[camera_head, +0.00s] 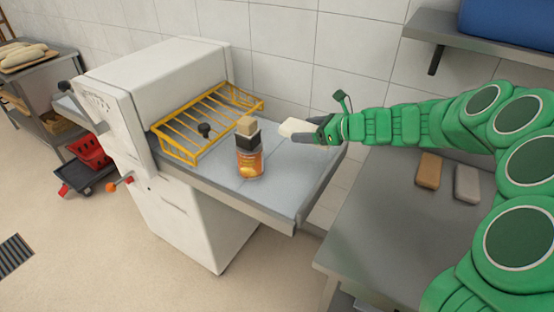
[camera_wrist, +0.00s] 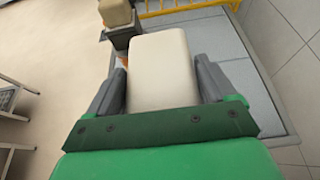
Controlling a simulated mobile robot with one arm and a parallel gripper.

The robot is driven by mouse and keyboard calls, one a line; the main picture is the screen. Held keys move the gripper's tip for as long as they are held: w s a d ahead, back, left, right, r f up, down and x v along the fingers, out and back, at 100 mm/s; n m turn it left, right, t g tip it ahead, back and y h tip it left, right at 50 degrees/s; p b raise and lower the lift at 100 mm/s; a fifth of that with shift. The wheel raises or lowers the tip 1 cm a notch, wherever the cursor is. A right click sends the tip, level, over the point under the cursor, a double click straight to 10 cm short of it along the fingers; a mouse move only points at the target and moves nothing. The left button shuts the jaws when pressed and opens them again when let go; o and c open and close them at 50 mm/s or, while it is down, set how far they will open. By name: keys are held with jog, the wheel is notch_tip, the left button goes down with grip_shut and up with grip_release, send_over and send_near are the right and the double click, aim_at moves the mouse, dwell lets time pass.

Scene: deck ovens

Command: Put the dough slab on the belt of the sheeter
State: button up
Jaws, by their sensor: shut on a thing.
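The dough slab (camera_head: 292,127) is a pale cream block. My gripper (camera_head: 316,132) is shut on it and holds it over the right part of the sheeter's belt (camera_head: 282,187). In the wrist view the slab (camera_wrist: 160,68) sits between the two grey fingers of my gripper (camera_wrist: 158,85). The sheeter (camera_head: 165,75) is a white machine with a yellow wire guard (camera_head: 205,122) over the inner part of its belt. I cannot tell the exact height of the slab above the belt.
An orange-labelled bottle (camera_head: 250,160) with a dark upper part and a tan block (camera_head: 246,126) at its top stands on the belt, left of the slab. A steel table (camera_head: 385,225) on the right carries a brown block (camera_head: 428,170) and a grey block (camera_head: 467,183). The belt's front right is clear.

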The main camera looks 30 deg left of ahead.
notch_tip(320, 180, down, 2)
jog(key=shift+f, duration=0.15)
jog(key=shift+w+a+f, duration=0.2)
jog(key=shift+f, duration=0.3)
send_over(297, 150)
jog(key=s+d, duration=0.3)
jog(key=s, duration=0.1)
notch_tip(297, 150, down, 4)
jog(key=f, duration=0.1)
jog(key=w+a+f, duration=0.1)
jog(key=w, duration=0.1)
jog(key=shift+w+a+f, duration=0.15)
jog(key=shift+a+f, duration=0.1)
jog(key=shift+f, duration=0.15)
jog(key=shift+w+a+f, duration=0.3)
jog(key=shift+w+f, duration=0.15)
jog(key=shift+f, duration=0.15)
jog(key=shift+w+a+f, duration=0.3)
jog(key=shift+w+f, duration=0.1)
jog(key=shift+f, duration=0.2)
jog(key=shift+w+a+f, duration=0.1)
jog(key=shift+f, duration=1.7)
